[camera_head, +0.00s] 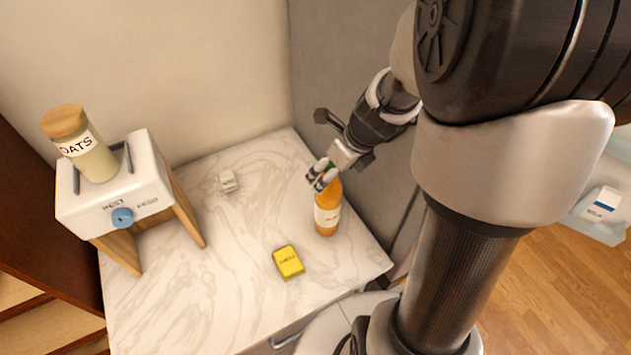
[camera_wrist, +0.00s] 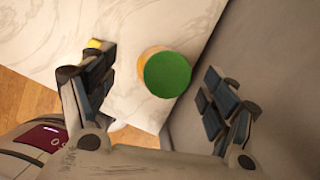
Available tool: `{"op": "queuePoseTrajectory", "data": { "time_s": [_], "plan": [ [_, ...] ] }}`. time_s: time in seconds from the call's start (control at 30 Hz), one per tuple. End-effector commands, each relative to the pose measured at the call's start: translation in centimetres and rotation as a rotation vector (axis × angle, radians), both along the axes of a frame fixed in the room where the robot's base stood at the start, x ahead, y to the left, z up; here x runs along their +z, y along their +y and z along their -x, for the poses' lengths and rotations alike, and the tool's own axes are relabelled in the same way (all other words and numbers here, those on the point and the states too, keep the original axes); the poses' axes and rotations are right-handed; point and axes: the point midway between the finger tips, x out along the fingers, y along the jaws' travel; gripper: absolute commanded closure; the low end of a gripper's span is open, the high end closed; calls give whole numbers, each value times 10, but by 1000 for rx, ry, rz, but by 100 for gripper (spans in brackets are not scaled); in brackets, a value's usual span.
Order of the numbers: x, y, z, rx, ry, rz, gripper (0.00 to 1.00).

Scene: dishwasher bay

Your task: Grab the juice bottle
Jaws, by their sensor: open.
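The juice bottle (camera_head: 327,214) stands upright on the marble counter, near its right side. It is orange with a pale label. In the wrist view its round green cap (camera_wrist: 167,74) shows from above, with a bit of the orange body beside it. My gripper (camera_head: 322,174) is at the top of the bottle in the head view and partly hides the cap. In the wrist view the fingers of my gripper (camera_wrist: 152,92) are spread wide, with the cap between them and apart from both.
A yellow box (camera_head: 288,262) lies in front of the bottle, left of it. A small whitish object (camera_head: 228,181) lies farther back. A white appliance (camera_head: 112,190) with an oats jar (camera_head: 82,148) on it stands at left. A grey wall (camera_head: 335,100) is close behind the bottle.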

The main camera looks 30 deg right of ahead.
Motion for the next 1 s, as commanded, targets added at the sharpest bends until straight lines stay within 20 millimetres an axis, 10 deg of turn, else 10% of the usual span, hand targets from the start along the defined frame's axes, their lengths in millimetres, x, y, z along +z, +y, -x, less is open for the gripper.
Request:
{"op": "queuePoseTrajectory", "data": {
  "time_s": [0.77, 1.0],
  "plan": [
    [-49, 5, -28, 1, -1, 1, 21],
    [-48, 5, -28, 1, -1, 1, 37]
  ]
}}
